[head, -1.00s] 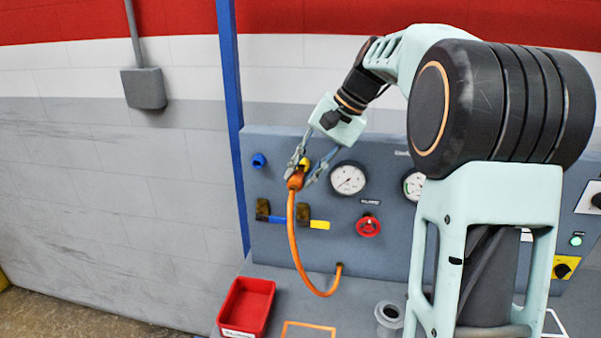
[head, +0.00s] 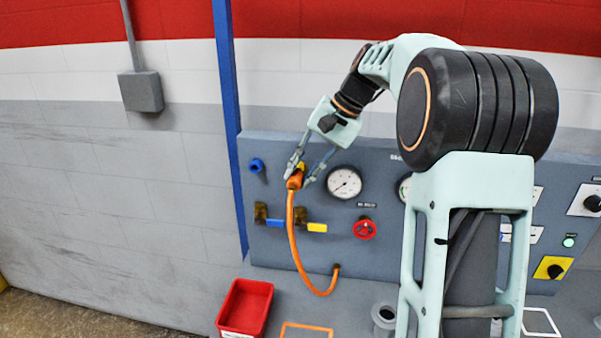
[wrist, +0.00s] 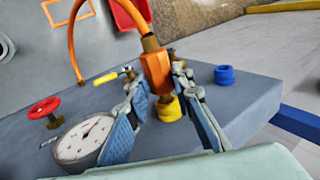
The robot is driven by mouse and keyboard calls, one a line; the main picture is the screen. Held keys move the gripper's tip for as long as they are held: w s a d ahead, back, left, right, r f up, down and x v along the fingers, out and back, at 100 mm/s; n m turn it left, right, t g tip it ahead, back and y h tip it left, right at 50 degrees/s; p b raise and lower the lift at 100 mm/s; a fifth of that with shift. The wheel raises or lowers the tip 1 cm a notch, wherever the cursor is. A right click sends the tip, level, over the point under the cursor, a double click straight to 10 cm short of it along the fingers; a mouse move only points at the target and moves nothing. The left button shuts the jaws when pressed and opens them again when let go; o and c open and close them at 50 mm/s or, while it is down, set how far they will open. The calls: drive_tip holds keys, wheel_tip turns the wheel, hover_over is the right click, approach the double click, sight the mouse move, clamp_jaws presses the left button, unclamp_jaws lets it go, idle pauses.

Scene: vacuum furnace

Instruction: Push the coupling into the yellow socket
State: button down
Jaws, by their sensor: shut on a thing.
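The orange coupling (head: 294,181) is on the end of an orange hose, at the left part of the grey panel. My gripper (head: 299,176) is shut on it, with one finger on each side. In the wrist view the coupling (wrist: 155,72) sits between the fingers, its panel-side end in line with the yellow socket (wrist: 169,108). The two look very close or touching there; I cannot tell how far the coupling is in. In the head view the fingers and coupling hide most of the socket.
A blue socket (head: 257,165) is left of the coupling. A white gauge (head: 345,183) is close to the right finger. Valves with blue and yellow handles (head: 316,227) and a red handwheel (head: 365,229) are below. A red bin (head: 244,307) stands on the bench.

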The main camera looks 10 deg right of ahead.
drive_tip(key=shift+w+d+r+p, duration=0.1)
drive_tip(key=shift+w+d+p, duration=0.25)
drive_tip(key=shift+w+p, duration=0.45)
idle(0.9)
drive_tip(key=c, duration=1.6)
unclamp_jaws()
drive_tip(key=v, duration=1.2)
drive_tip(key=shift+s, duration=0.1)
drive_tip(key=shift+a, duration=0.1)
